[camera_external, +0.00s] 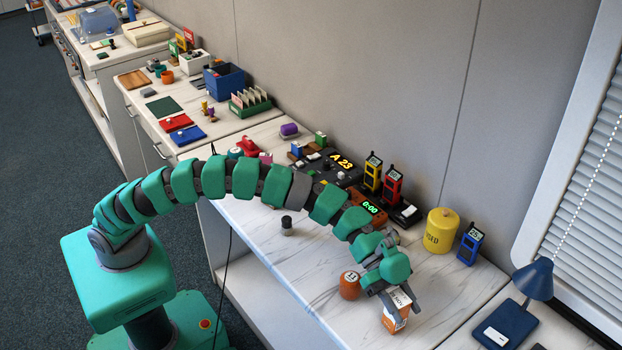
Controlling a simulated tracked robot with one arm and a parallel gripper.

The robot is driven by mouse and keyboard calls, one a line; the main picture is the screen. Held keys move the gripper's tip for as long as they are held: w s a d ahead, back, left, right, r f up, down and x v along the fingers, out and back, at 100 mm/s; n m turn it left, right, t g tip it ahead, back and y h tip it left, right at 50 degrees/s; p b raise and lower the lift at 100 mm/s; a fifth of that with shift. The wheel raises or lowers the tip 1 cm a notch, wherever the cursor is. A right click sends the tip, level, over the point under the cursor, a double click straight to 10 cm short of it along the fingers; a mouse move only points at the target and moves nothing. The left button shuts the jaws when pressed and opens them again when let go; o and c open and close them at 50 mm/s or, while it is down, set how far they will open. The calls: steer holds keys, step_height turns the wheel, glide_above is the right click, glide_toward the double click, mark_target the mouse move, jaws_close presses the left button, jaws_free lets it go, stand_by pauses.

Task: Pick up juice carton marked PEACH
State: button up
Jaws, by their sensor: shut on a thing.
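An orange and white carton (396,316) stands near the front edge of the marble-topped counter, at the lower right of the external view. My gripper (398,294) reaches down over the carton from above and is shut on its white top. Part of the carton's top is hidden by the fingers. The small print on the carton is too small to read, so I cannot tell whether it says PEACH. I cannot tell whether the carton's base touches the counter.
A yellow canister (440,230), a blue handheld device (470,244) and a blue lamp (533,279) stand to the right. Radios and a display unit line the wall. The counter's front middle is mostly clear.

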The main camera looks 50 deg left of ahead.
steer(key=shift+r, duration=0.15)
steer(key=shift+r+p, duration=0.4)
steer(key=shift+r, duration=1.2)
steer(key=shift+a+r, duration=0.15)
steer(key=shift+a, duration=0.05)
steer(key=s+a+r, duration=0.1)
steer(key=s+a, duration=0.8)
steer(key=a, duration=0.4)
